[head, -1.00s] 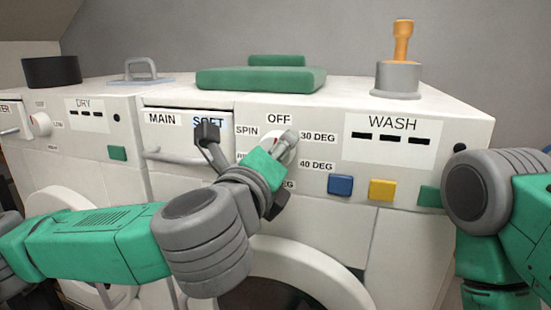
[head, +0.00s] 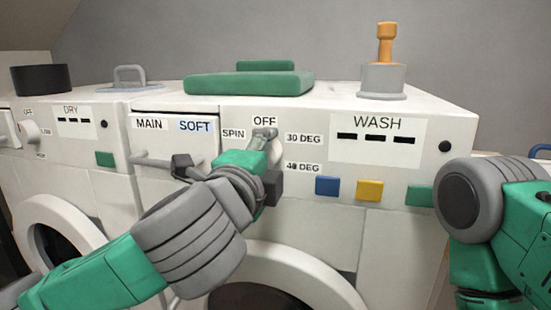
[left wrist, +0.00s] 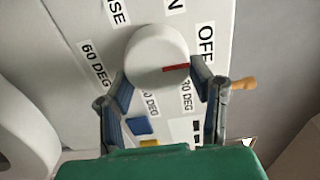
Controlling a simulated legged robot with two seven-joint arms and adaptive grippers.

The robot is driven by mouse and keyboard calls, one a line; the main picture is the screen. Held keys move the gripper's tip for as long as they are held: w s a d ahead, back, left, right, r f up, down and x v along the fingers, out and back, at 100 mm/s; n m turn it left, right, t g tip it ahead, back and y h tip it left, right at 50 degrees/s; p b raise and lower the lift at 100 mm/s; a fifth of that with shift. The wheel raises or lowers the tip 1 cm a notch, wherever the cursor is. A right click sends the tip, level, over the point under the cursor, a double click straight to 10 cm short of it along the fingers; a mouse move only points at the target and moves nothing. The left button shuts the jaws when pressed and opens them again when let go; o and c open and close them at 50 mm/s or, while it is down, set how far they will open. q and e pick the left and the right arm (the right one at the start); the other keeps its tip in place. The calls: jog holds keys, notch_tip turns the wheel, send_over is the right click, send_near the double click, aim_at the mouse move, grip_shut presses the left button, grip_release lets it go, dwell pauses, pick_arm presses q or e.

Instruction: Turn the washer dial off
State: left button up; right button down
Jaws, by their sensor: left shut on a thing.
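The washer dial (left wrist: 150,48) is a round white knob with a red mark, on the white washer's front. In the left wrist view, the red mark points between the OFF label (left wrist: 205,45) and the 30 DEG label (left wrist: 187,95). My left gripper (left wrist: 166,88) has one finger on each side of the dial and is shut on it. In the head view my left gripper (head: 266,150) covers most of the dial, with one fingertip just below the OFF label (head: 264,121). My right gripper is out of view.
A WASH panel (head: 377,138) and blue (head: 327,186), yellow (head: 369,190) and green (head: 419,196) buttons are right of the dial. A detergent drawer (head: 160,142) is to its left. A green folded item (head: 248,84) and a grey holder (head: 382,81) sit on top.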

pick_arm(q)
jog(key=shift+w+a+f, duration=0.25)
jog(key=shift+w+a, duration=0.05)
jog(key=shift+a, duration=0.25)
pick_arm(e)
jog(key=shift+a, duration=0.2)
pick_arm(q)
jog(key=o, duration=0.9)
jog(key=shift+o, duration=1.3)
jog(key=shift+w, duration=0.1)
jog(key=shift+s+r, duration=0.1)
jog(key=shift+s, duration=0.1)
jog(key=v, duration=0.7)
jog(key=shift+a, duration=0.2)
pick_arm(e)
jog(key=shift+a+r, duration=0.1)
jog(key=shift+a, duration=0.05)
